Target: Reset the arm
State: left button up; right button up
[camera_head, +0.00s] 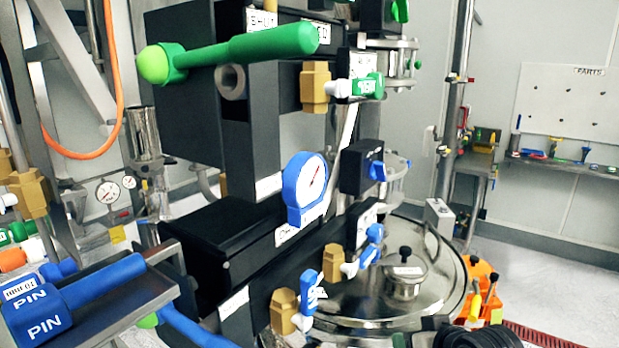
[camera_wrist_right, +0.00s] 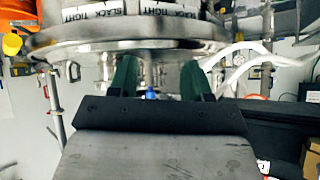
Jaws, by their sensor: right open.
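My right gripper (camera_wrist_right: 157,76) shows in the right wrist view, its two green fingers spread apart with nothing between the tips. A round steel vessel rim (camera_wrist_right: 100,40) lies just beyond the fingers, with labels reading SLACK and TIGHT above it. A small blue part (camera_wrist_right: 152,93) shows behind the gap between the fingers; I cannot tell its distance. A black ribbed part (camera_head: 478,333) at the bottom edge of the head view may belong to my right arm. My left gripper shows in neither view.
The black sifter frame (camera_head: 240,130) with a green handle (camera_head: 240,48) and blue gauge (camera_head: 305,187) fills the middle. A lidded steel vessel (camera_head: 385,285) stands right of it. Open floor (camera_head: 560,270) is at right.

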jog(key=s+d+f+g+h, duration=0.1)
jog(key=s+f+g, duration=0.1)
jog(key=s+f, duration=0.5)
jog(key=s+f+g+h, duration=0.15)
jog(key=s+f, duration=0.25)
jog(key=s, duration=0.7)
jog(key=s+d+f+g+h, duration=0.1)
jog(key=s+f+g, duration=0.1)
jog(key=s+f, duration=0.5)
notch_tip(320, 180, down, 25)
jog(key=s+g+b, duration=0.1)
jog(key=s+g, duration=0.1)
jog(key=s, duration=0.1)
jog(key=s+d+f+b, duration=0.1)
jog(key=s+d+f, duration=0.2)
jog(key=s+f, duration=1.3)
jog(key=shift+f+g, duration=0.35)
jog(key=shift+f, duration=0.3)
